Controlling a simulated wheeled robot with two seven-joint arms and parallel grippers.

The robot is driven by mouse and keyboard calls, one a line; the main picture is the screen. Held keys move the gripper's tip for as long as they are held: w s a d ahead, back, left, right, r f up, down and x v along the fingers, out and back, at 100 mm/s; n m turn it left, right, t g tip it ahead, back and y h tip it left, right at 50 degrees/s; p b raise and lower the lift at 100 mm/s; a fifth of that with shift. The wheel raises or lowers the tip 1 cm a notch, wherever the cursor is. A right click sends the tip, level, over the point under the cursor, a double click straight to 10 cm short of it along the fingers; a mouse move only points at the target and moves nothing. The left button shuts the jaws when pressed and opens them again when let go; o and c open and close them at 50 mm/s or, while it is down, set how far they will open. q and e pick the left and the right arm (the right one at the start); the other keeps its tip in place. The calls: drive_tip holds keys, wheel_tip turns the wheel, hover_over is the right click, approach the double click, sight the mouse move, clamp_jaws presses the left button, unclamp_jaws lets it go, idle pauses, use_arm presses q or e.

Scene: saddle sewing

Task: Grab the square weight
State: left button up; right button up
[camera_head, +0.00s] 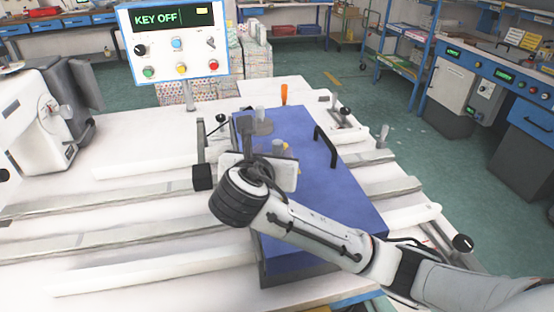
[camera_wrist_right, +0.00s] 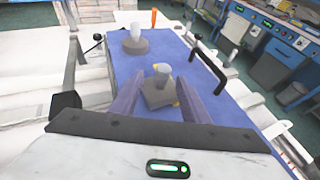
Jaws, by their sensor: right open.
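The square weight (camera_wrist_right: 158,95) has a dark square base and a pale round knob. It stands upright on the blue board in the right wrist view, between and beyond my right fingers. In the head view the right gripper (camera_head: 254,158) is above the board. My left gripper is not in view.
A round weight (camera_wrist_right: 135,45) stands farther back on the blue board (camera_head: 345,205). A black handle (camera_head: 326,146) rises from the board's right side. An orange-handled tool (camera_head: 284,95) is at the back edge. A control panel (camera_head: 178,68) reads KEY OFF.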

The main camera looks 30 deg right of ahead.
sight(276, 149)
drive_tip(key=x, duration=0.4)
drive_tip(key=shift+w+d+f, duration=0.1)
drive_tip(key=shift+d+f, duration=0.15)
drive_tip(key=shift+d, duration=0.1)
clamp_jaws()
drive_tip(key=shift+r, duration=0.15)
